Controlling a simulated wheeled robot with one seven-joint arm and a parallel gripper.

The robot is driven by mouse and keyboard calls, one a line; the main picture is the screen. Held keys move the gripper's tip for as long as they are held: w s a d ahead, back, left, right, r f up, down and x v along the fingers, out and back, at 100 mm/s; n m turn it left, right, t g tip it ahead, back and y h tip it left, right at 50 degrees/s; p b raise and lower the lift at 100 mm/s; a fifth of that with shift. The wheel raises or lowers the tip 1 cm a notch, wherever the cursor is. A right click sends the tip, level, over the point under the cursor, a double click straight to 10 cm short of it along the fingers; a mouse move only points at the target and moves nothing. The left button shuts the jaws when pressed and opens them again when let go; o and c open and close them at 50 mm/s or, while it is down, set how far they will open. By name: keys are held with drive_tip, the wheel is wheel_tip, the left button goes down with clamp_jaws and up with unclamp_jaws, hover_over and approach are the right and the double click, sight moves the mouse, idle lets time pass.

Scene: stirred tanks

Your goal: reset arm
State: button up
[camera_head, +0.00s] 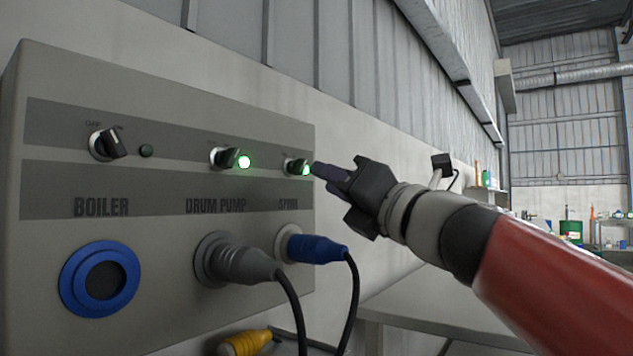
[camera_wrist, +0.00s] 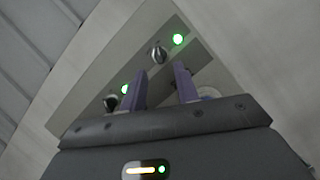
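My gripper (camera_head: 320,170) is at the right end of the grey control panel (camera_head: 165,265), its fingertips close to the rightmost knob (camera_head: 295,165) and its lit green lamp (camera_head: 306,170). Contact cannot be told in the head view. In the wrist view my gripper (camera_wrist: 160,74) has two purple fingers apart with nothing between them. Beyond them are a knob (camera_wrist: 159,53) with a lit green lamp (camera_wrist: 178,39) and another knob (camera_wrist: 110,102) with a lit lamp (camera_wrist: 125,88).
The drum pump knob (camera_head: 227,157) has a lit lamp; the boiler knob (camera_head: 108,145) has a dark one. A grey plug (camera_head: 240,261) and blue plug (camera_head: 312,249) sit in sockets with hanging cables. A yellow connector (camera_head: 243,344) is below. A grey surface (camera_head: 440,300) lies below my arm.

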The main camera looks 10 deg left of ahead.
drive_tip(key=shift+v, duration=1.15)
drive_tip(key=w+d+f+m+t+h, duration=0.25)
drive_tip(key=d+m+t+h, duration=0.2)
drive_tip(key=m, duration=0.35)
drive_tip(key=w+d+f+m+t+h, duration=0.1)
drive_tip(key=d+f+m+t+h, duration=0.2)
drive_tip(key=d+f+m+h, duration=0.25)
drive_tip(key=s+d+f+m+g+h, duration=0.2)
drive_tip(key=d+f+m+g+h, duration=0.2)
drive_tip(key=d+f+m+h, duration=0.65)
drive_tip(key=s+f+m+g, duration=0.3)
drive_tip(key=s+f+m, duration=0.2)
drive_tip(key=f, duration=0.4)
drive_tip(key=s+d+f+m+g+y, duration=0.1)
drive_tip(key=s+f+m+g, duration=0.2)
drive_tip(key=s+f+m, duration=0.3)
drive_tip(key=s+d+f+m+g+y, duration=0.1)
drive_tip(key=s+f+m+g, duration=0.3)
drive_tip(key=f, duration=1)
drive_tip(key=s+m, duration=0.1)
drive_tip(key=s, duration=0.1)
drive_tip(key=shift+s+d+f+m, duration=0.2)
drive_tip(key=shift+s+m, duration=0.1)
